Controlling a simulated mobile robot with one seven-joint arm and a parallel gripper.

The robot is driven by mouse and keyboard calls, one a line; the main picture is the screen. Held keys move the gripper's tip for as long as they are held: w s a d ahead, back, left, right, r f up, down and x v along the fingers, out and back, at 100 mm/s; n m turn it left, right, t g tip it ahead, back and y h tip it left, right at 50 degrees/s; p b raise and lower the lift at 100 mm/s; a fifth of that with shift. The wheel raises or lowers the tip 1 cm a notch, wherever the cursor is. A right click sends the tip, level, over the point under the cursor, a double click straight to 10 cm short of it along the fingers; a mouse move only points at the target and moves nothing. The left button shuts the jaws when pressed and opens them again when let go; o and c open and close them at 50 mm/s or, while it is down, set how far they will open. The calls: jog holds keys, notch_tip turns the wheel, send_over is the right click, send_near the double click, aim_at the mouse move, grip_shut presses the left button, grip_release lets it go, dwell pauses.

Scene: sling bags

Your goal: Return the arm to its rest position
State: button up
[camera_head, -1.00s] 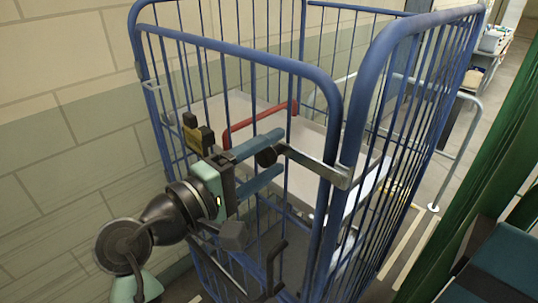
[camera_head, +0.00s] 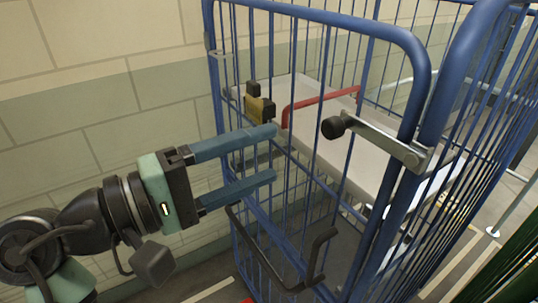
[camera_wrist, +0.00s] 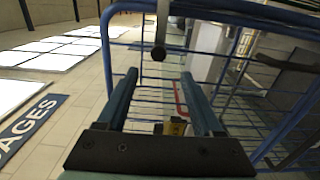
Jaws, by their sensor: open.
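My gripper (camera_head: 273,158) is open, its two blue fingers pointing right in the head view, with nothing between them. The fingertips are in front of the near side of a blue wire cage trolley (camera_head: 340,30); I cannot tell whether they touch its bars. In the wrist view the two open fingers (camera_wrist: 160,88) frame the cage bars. My arm reaches in from the lower left of the head view.
A metal latch with a black knob (camera_head: 380,140) sits on the cage's front, right of my fingers. A black handle (camera_head: 318,255) is below. A red bar (camera_head: 320,103) and grey shelf (camera_head: 345,165) are inside. A tiled wall (camera_head: 90,110) stands behind.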

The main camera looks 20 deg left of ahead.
dwell(0.4)
jog(key=w+d+r+m+t+y+b, duration=0.1)
jog(key=w+d+r+m+t+y, duration=0.45)
jog(key=w+d+r, duration=0.35)
jog(key=s+d+r+m+t+y, duration=0.2)
jog(key=s+d+r+m+t, duration=0.1)
jog(key=s+r, duration=0.2)
jog(key=s+d+r+m+t+y, duration=0.2)
jog(key=s+d+r+m+t, duration=0.1)
jog(key=s+r, duration=0.3)
notch_tip(320, 180, up, 3)
jog(key=shift+s+f+t+b, duration=0.15)
jog(key=shift+s+t+b, duration=0.1)
jog(key=shift+t+b, duration=0.1)
jog(key=shift+y, duration=0.25)
